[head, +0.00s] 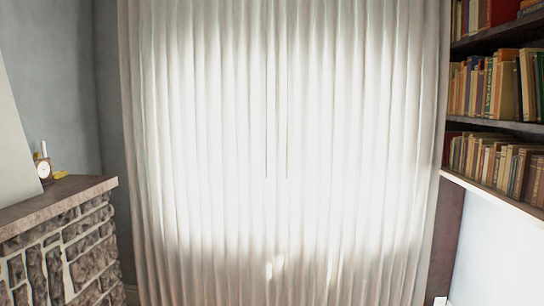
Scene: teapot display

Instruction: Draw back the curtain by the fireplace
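A pale, pleated curtain (200,150) fills the middle of the head view, from the top edge to the bottom edge. It hangs closed, and bright light glows through its centre. A short dark vertical line shows near its middle, where two panels may meet; I cannot tell for sure. The stone fireplace (70,250) stands at the lower left, just left of the curtain's left edge. Neither of my grippers is in view.
A clock (44,169) and a small yellow object (60,175) stand on the fireplace mantel (60,197). Bookshelves full of books (495,85) line the right side, with a pale wall (495,250) below. A grey wall (50,70) is behind the fireplace.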

